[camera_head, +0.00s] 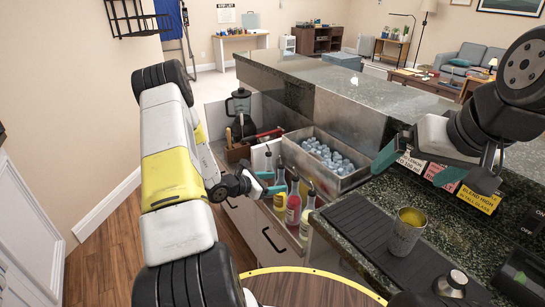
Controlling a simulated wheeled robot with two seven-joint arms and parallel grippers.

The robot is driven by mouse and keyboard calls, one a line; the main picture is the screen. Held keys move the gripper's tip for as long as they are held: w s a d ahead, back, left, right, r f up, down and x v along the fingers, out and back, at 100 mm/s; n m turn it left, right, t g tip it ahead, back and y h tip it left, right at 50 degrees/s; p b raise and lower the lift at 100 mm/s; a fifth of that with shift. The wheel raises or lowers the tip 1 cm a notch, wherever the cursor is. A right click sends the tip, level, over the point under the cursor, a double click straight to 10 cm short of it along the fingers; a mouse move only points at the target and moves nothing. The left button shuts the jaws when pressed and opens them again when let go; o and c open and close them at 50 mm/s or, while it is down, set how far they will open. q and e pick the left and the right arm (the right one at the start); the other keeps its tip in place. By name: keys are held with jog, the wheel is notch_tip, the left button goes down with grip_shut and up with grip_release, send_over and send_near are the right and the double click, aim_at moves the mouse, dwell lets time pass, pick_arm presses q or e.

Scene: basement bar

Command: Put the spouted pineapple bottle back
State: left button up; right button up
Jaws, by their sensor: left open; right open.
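Several spouted bottles stand in a row in the open bar well. A yellowish bottle (307,217), likely the pineapple one, stands upright at the right end, beside a red bottle (293,209). Their labels are too small to read. My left gripper (271,184) is open at the left side of the row; its teal fingers are close to the bottles and partly hide the ones there. I cannot tell whether it touches one. My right gripper (417,166) is open and empty above the counter near the label cards.
A metal bin of ice or clear pieces (325,160) lies behind the bottles. A metal tin with yellow contents (407,232) stands on the black bar mat (365,222), with a shaker top (452,284) nearer. A blender (240,104) stands at the back left.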

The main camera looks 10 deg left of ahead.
pick_arm(q)
jog(key=s+d+r+m+g, duration=0.2)
jog(key=s+d+r+m, duration=0.25)
jog(key=r, duration=0.35)
jog(key=s+d+r+m+g+h, duration=0.1)
jog(key=s+d+r+m+g, duration=0.2)
jog(key=s+r+m, duration=0.3)
jog(key=s+d+r+m+g, duration=0.25)
jog(key=d+r+m, duration=0.2)
jog(key=r, duration=0.45)
jog(key=s+a+r+m+t+y, duration=0.1)
jog(key=s+a+r+m+y, duration=0.2)
jog(key=s, duration=0.6)
jog(key=s+a+r+m+t+y, duration=0.2)
jog(key=s+a+r+m+y, duration=0.2)
jog(key=s+r+m, duration=0.3)
jog(key=s+a+m, duration=0.1)
jog(key=s+m, duration=0.1)
jog(key=shift+s+a+r+y, duration=0.25)
jog(key=shift+s+a+y, duration=0.05)
jog(key=shift+s+a, duration=0.05)
jog(key=shift+d, duration=0.1)
